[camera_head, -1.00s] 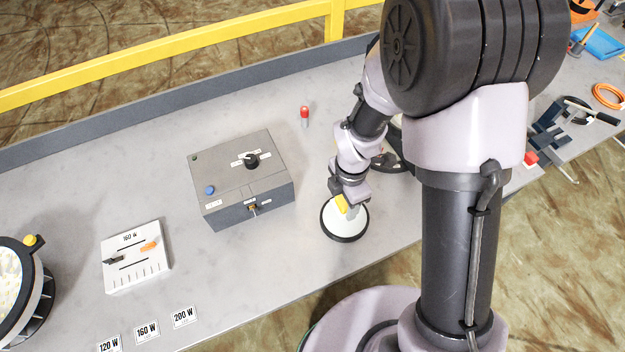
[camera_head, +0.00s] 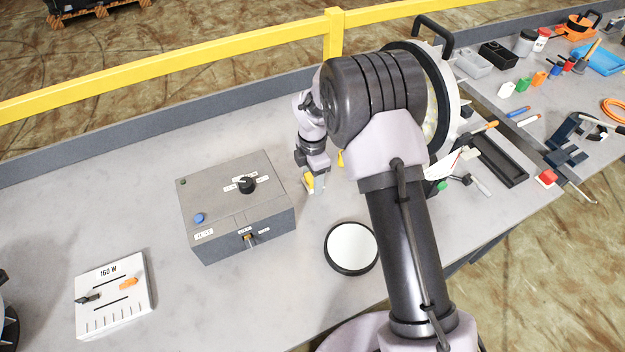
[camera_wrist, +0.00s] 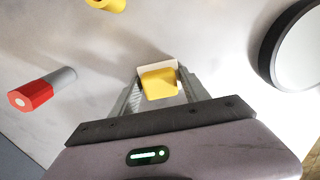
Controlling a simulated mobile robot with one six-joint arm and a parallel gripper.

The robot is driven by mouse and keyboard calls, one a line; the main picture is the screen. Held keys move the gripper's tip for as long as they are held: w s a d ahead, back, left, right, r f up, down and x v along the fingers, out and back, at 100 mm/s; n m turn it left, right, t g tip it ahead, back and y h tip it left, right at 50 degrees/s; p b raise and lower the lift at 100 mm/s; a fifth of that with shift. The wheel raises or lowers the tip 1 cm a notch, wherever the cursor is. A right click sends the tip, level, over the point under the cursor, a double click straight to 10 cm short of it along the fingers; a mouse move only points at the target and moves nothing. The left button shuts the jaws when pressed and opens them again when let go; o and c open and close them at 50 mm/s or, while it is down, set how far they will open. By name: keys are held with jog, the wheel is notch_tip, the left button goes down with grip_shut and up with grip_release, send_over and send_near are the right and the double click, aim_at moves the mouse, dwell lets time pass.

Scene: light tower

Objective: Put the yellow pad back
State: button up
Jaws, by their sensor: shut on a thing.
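The yellow pad (camera_wrist: 159,83) is between the fingertips of my gripper (camera_wrist: 158,90), with a white piece along its far edge in the wrist view. My gripper is shut on it. In the head view, my gripper (camera_head: 315,188) points down over the grey table just right of the dark control box (camera_head: 238,215), and some yellow of the pad (camera_head: 308,181) shows at its fingers. I cannot tell whether the pad touches the table.
A round white disc with a black rim (camera_head: 352,247) lies in front of my gripper. A red-and-grey cylinder (camera_wrist: 40,90) lies left in the wrist view. Another yellow thing (camera_head: 340,159) is close behind. A large round lamp (camera_head: 438,95) stands partly behind my arm.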

jog(key=shift+r, duration=0.1)
jog(key=o, duration=1.4)
jog(key=s+d+r+m+t+p, duration=0.1)
jog(key=s+r+m+p, duration=0.15)
jog(key=r, duration=0.85)
jog(key=s+d+r+m+p, duration=0.1)
jog(key=r+m, duration=0.2)
jog(key=r, duration=0.8)
jog(key=s+d+r+m+t+y, duration=0.15)
jog(key=s+d+r+m, duration=0.25)
jog(key=s+r+m, duration=0.6)
jog(key=s+m+t, duration=0.1)
jog(key=s+m, duration=0.2)
jog(key=s, duration=0.2)
jog(key=s+d+m+t, duration=0.1)
jog(key=s+m, duration=0.3)
jog(key=s, duration=0.1)
jog(key=s+r+m+t, duration=0.1)
jog(key=s+m, duration=0.3)
jog(key=s, duration=0.1)
jog(key=shift+s+d+m+y, duration=0.15)
jog(key=shift+s+m+y, duration=0.1)
jog(key=shift+s, duration=0.05)
